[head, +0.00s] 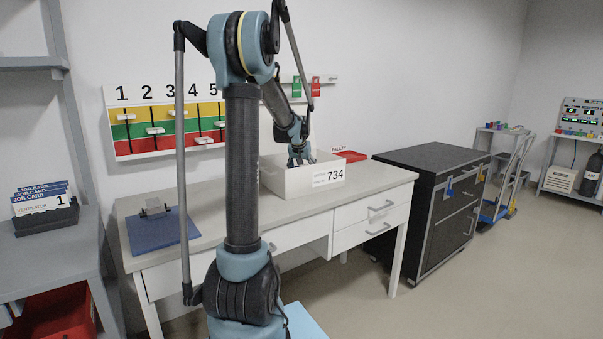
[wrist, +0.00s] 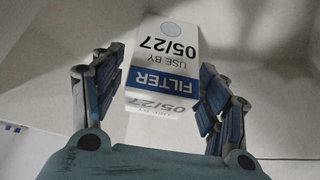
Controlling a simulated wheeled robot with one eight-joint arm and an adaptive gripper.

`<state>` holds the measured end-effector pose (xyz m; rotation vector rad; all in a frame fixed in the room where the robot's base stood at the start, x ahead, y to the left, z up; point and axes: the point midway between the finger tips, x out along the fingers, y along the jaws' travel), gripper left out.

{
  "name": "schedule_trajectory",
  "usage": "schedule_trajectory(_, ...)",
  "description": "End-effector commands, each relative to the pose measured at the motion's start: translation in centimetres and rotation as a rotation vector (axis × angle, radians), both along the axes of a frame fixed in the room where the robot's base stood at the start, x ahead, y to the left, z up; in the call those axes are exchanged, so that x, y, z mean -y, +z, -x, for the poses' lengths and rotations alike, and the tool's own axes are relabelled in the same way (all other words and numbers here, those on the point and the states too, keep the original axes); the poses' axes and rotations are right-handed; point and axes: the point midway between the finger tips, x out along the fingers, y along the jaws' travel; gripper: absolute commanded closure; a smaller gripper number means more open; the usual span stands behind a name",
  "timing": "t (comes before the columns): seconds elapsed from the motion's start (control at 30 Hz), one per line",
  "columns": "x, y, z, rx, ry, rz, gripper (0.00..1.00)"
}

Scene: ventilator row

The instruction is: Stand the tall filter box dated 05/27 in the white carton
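The white carton (head: 300,185), labelled 734, stands on the desk. My gripper (head: 300,160) reaches down into it. In the wrist view the carton's pale inner walls (wrist: 262,60) surround the fingers. The white filter box (wrist: 172,50) with a blue FILTER band and the date 05/27 is between the fingers of my gripper (wrist: 163,85). A narrow gap shows at the left finger, and the right finger is very close to the box. The fingers look open around it. The box's far end is unclear, and I cannot tell whether it stands fully upright. The head view hides the box.
A red tray (head: 349,155) marked FAULTY lies behind the carton. A dark drawer cabinet (head: 430,200) stands to the right. Job cards (head: 43,200) stand on the grey bench at left.

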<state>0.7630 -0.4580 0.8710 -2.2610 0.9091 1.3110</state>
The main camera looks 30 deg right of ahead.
Motion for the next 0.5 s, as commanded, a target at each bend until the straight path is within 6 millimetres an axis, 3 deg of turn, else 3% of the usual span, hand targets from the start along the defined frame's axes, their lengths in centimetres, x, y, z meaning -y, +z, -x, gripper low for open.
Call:
schedule_trajectory(0.27,0.0,0.3,0.1,0.0,-0.001,0.0,0.32)
schedule_trajectory(0.5,-0.9,2.7,1.2,0.0,-0.002,0.0,0.32)
